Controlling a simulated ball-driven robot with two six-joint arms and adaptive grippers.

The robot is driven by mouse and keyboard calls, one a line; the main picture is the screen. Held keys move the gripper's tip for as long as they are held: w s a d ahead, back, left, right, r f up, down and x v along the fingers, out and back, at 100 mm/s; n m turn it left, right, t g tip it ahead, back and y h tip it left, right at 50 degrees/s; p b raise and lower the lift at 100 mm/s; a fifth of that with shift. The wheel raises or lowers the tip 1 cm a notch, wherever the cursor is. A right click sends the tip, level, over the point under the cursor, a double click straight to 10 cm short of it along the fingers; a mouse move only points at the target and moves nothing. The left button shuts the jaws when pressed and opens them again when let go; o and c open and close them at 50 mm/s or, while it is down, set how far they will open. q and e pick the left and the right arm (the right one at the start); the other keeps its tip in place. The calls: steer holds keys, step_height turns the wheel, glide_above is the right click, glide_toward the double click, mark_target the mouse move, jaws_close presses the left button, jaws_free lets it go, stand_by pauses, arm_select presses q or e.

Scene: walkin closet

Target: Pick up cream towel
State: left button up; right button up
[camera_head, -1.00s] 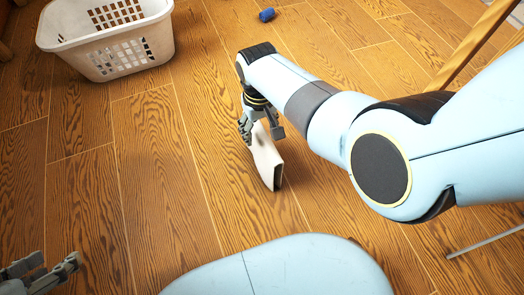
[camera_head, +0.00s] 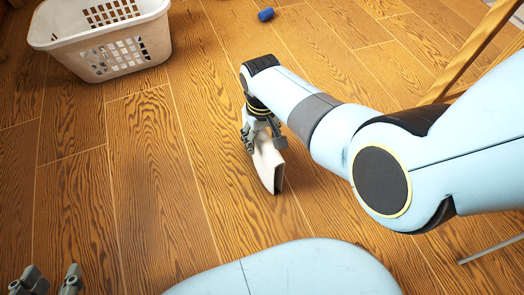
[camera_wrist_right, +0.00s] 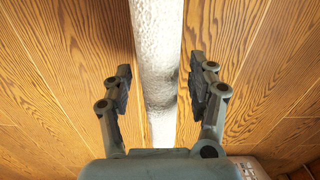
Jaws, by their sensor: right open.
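The cream towel (camera_head: 268,164) is a folded, flat piece standing on its edge on the wooden floor in the head view. In the right wrist view the towel (camera_wrist_right: 158,45) runs as a pale strip down the middle, between the fingers. My right gripper (camera_head: 264,145) is open at the towel's upper end, with a finger on either side. In the right wrist view both fingers of the right gripper (camera_wrist_right: 160,75) stand apart from the towel with floor showing in the gaps. My left gripper (camera_head: 53,275) is at the lower left corner, fingers apart and empty, far from the towel.
A white laundry basket (camera_head: 104,50) with slotted sides stands on the floor at the upper left. A small blue object (camera_head: 266,14) lies at the top. A wooden bar (camera_head: 470,52) slants at the upper right. The floor left of the towel is clear.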

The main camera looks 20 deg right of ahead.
steer(key=shift+c, duration=0.3)
jaws_close()
steer(key=shift+r, duration=0.2)
